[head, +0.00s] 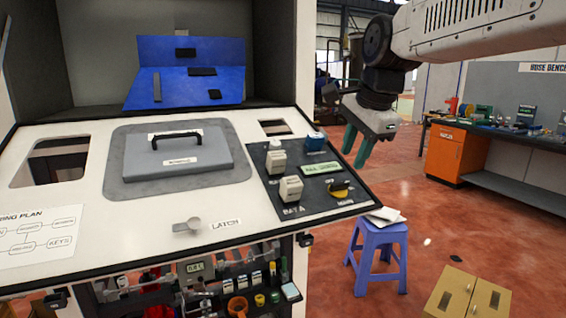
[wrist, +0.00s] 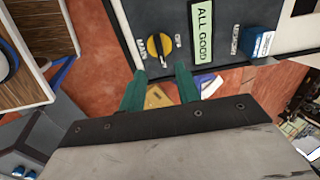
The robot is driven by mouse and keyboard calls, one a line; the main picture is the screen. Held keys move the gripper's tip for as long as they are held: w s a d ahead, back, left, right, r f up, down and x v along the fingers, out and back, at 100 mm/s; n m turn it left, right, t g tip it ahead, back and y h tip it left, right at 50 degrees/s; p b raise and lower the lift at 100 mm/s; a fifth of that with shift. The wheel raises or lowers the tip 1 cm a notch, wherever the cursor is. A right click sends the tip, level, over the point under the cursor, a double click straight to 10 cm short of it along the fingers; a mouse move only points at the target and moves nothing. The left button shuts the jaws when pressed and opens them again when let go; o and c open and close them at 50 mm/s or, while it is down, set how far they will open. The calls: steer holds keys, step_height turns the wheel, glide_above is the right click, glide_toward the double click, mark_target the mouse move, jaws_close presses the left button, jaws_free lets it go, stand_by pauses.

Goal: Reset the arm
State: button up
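My gripper (head: 356,159) hangs in the air to the right of the white console (head: 75,220), with its two green fingers pointing down. In the wrist view the fingers (wrist: 161,72) are apart with nothing between them. Past the fingertips the wrist view shows the console's dark panel, with a yellow and black rotary knob (wrist: 157,49) and a green label reading "ALL GOOD" (wrist: 204,35). The knob also shows in the head view (head: 340,188), below and left of the gripper. The fingers touch nothing that I can see.
A blue stool (head: 377,242) with papers on top stands on the floor below the gripper. A grey lid (head: 178,165) with a black handle and a latch (head: 187,226) are on the console. An orange cabinet (head: 456,153) and workbench stand at the right. Red floor lies open between.

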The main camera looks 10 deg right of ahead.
steer(key=s+f+n+g, duration=0.1)
steer(key=s+f+n, duration=0.4)
steer(key=s, duration=0.3)
steer(key=s+d+f+n+g, duration=0.1)
steer(key=s+f+n, duration=0.4)
steer(key=s, duration=0.4)
steer(key=s+d+f+n+g+h, duration=0.1)
steer(key=s+f+n, duration=0.4)
steer(key=s, duration=0.4)
steer(key=shift+f, duration=0.3)
steer(key=shift+d, duration=0.1)
